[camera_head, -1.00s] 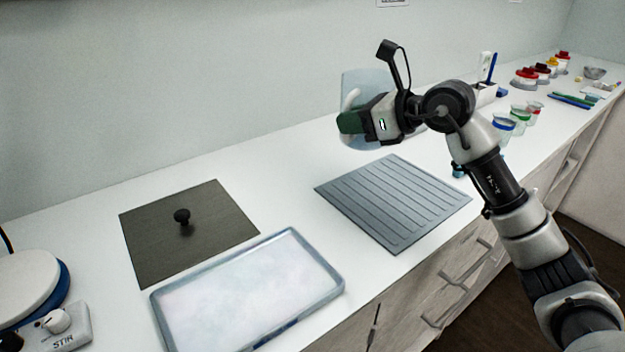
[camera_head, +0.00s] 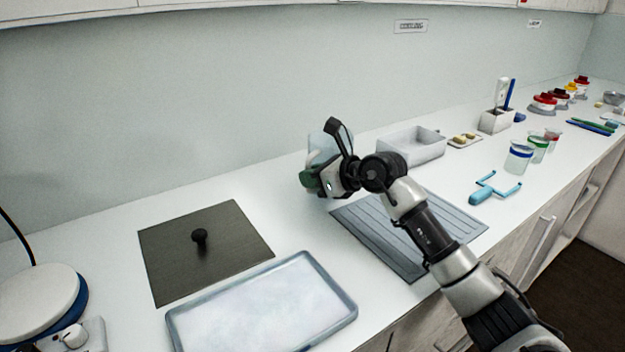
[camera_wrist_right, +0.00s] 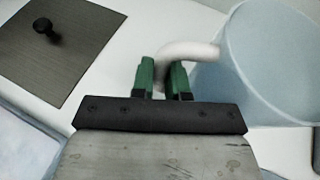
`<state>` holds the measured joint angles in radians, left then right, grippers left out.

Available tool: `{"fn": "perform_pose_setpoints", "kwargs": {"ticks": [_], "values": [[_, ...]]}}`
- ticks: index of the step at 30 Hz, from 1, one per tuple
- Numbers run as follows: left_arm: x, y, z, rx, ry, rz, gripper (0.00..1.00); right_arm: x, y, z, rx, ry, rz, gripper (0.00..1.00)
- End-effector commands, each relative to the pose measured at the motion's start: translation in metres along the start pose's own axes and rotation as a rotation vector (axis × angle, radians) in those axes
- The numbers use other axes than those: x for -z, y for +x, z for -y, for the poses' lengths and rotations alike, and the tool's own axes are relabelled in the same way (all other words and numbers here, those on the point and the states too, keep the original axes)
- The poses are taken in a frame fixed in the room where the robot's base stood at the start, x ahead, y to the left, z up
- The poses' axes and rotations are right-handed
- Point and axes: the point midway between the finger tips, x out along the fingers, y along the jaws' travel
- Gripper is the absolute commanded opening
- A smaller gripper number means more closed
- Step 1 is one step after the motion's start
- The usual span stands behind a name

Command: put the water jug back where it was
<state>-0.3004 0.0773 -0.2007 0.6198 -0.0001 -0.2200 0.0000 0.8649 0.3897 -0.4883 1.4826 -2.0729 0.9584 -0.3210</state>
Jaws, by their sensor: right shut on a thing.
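The water jug (camera_head: 318,146) is a translucent pale blue vessel with a white handle. My right gripper (camera_head: 308,182) is at the jug's near left side, and its arm hides much of the jug. In the right wrist view the green fingers of my right gripper (camera_wrist_right: 162,78) are shut on the white handle, and the jug (camera_wrist_right: 275,65) is at the right. The jug is at the back of the counter, behind the grey ribbed mat (camera_head: 455,222). I cannot tell whether its base touches the counter. My left gripper is not in view.
A dark plate with a black knob (camera_head: 205,255) and a pale tray (camera_head: 265,310) lie left of the mat. A stirrer (camera_head: 40,300) stands far left. A white bin (camera_head: 412,147), a light blue tool (camera_head: 490,190) and beakers (camera_head: 518,160) are to the right.

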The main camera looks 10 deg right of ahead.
Motion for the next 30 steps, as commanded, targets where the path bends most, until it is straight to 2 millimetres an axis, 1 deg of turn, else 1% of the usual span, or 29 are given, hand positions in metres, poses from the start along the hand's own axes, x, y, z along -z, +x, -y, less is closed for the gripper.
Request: {"fn": "perform_pose_setpoints", "kwargs": {"ticks": [1,3,9,13,14,18,27,30], "values": [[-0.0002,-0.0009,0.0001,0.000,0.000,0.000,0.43,0.0054,0.0022,-0.0001,0.000,0.001,0.002,0.00],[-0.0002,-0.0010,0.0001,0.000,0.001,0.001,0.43,0.0095,0.0036,0.0002,0.001,0.000,0.004,0.00],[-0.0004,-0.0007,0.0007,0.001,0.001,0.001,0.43,0.0094,0.0035,0.0004,0.002,-0.002,0.005,0.00],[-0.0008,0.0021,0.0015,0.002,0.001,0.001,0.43,0.0131,0.0050,0.0003,0.001,-0.002,0.004,0.00],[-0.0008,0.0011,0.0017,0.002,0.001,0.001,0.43,0.0133,0.0050,0.0002,0.000,0.000,0.001,0.19],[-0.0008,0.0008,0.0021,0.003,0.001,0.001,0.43,0.0131,0.0050,0.0001,0.000,0.000,0.001,0.40],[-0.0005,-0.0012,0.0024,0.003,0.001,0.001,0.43,0.0103,0.0038,0.0001,0.000,0.000,0.002,0.40],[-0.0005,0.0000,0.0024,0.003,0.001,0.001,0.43,0.0110,-0.0042,0.0010,0.002,-0.001,0.001,0.40]]}}
